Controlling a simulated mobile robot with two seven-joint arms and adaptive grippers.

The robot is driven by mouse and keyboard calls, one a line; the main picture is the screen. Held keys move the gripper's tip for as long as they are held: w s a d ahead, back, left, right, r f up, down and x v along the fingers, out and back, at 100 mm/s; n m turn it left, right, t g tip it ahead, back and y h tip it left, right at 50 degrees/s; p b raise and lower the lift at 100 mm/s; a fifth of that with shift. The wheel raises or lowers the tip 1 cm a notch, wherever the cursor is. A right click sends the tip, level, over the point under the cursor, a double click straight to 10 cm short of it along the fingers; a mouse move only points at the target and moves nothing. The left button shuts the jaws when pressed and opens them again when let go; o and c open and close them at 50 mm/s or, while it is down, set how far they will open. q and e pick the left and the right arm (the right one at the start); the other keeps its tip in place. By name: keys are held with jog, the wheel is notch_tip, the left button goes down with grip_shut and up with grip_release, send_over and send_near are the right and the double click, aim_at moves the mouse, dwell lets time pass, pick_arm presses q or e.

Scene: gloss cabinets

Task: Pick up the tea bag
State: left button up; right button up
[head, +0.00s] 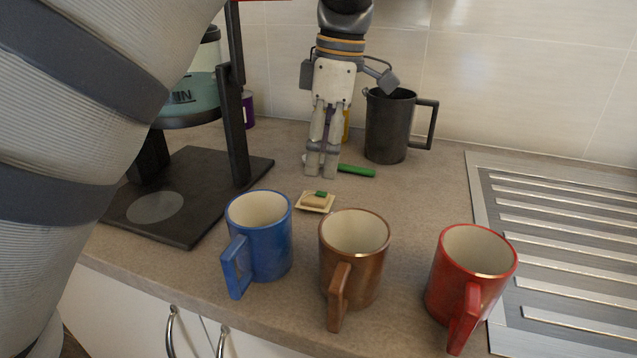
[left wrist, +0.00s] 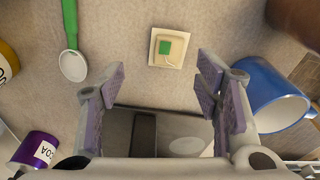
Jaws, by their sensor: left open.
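The tea bag (head: 316,201) is a small beige square with a green tag. It lies flat on the counter behind the blue and brown mugs. In the left wrist view the tea bag (left wrist: 160,58) lies just beyond the gap between the fingertips. My left gripper (head: 322,168) points down above the counter behind the tea bag, apart from it. In the wrist view my left gripper (left wrist: 162,80) is open and nothing is between its fingers. My right gripper is not in view.
A blue mug (head: 258,238), brown mug (head: 353,260) and red mug (head: 471,275) stand along the front. A green-handled spoon (head: 357,171) and dark pitcher (head: 390,128) are behind. A black stand (head: 185,205) is left; a metal drainer (head: 560,250) is right.

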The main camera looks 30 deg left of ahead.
aim_at(315, 197)
pick_arm(q)
jog(key=f, duration=0.2)
jog(key=s+f, duration=0.1)
jog(key=f, duration=0.3)
jog(key=shift+s+a+p, duration=0.2)
jog(key=shift+s+p, duration=0.15)
jog(key=shift+s, duration=0.05)
jog(key=shift+f, duration=0.45)
jog(key=shift+a, duration=0.1)
jog(key=c, duration=0.8)
